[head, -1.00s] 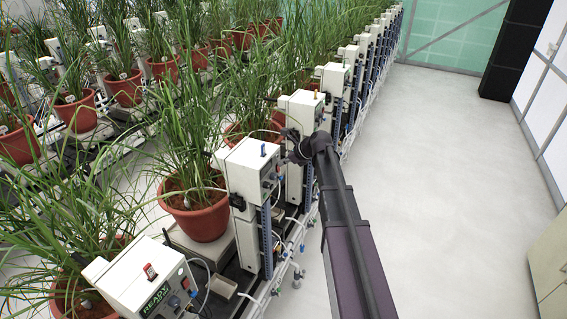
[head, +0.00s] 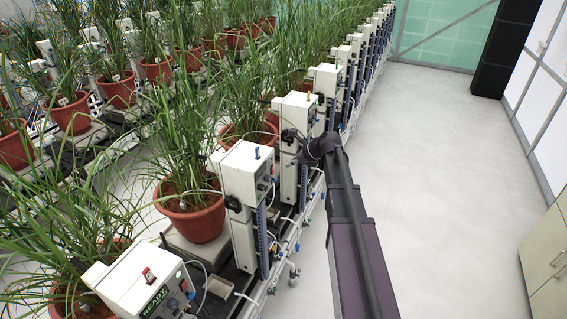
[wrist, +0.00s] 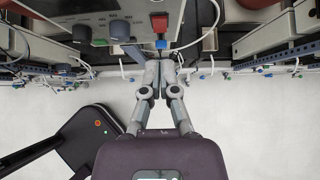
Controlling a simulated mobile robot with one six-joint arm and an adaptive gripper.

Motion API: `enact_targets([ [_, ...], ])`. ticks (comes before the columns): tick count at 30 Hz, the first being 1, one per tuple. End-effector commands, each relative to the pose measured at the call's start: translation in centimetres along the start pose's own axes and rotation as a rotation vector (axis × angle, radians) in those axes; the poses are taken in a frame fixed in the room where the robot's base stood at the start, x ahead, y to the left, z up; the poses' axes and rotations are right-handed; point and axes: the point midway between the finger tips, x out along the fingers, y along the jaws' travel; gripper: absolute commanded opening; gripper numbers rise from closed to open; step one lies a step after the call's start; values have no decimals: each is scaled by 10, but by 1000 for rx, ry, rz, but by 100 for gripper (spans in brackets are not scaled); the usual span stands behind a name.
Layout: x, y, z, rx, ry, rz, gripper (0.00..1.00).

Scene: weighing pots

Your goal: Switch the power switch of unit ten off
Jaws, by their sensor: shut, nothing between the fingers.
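My gripper (wrist: 162,62) is shut and empty in the wrist view, its fingertips together just below a unit's front panel. A red block (wrist: 159,22) and a blue piece (wrist: 161,43) sit on that panel right ahead of the fingertips; I cannot tell which is the power switch or its position. Whether the fingertips touch the blue piece is unclear. In the head view my gripper (head: 300,147) is beside the white unit with the yellow tag (head: 297,112), and my arm partly covers that front. No unit number is readable.
A unit with a blue tag (head: 248,170) and a nearer one reading READY (head: 140,283) stand in the same row. Potted plants (head: 190,212) stand behind the units. Tubes and valves (head: 285,245) run along the row's front edge. The pale aisle floor (head: 440,150) is clear.

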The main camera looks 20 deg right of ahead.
Motion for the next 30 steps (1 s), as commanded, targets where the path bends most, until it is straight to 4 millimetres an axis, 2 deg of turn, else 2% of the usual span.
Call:
enact_targets([
  [3,-16,1,5,0,0,0,0],
  [18,-63,1,13,-2,0,2,0],
  [30,-74,2,13,-3,0,3,0],
])
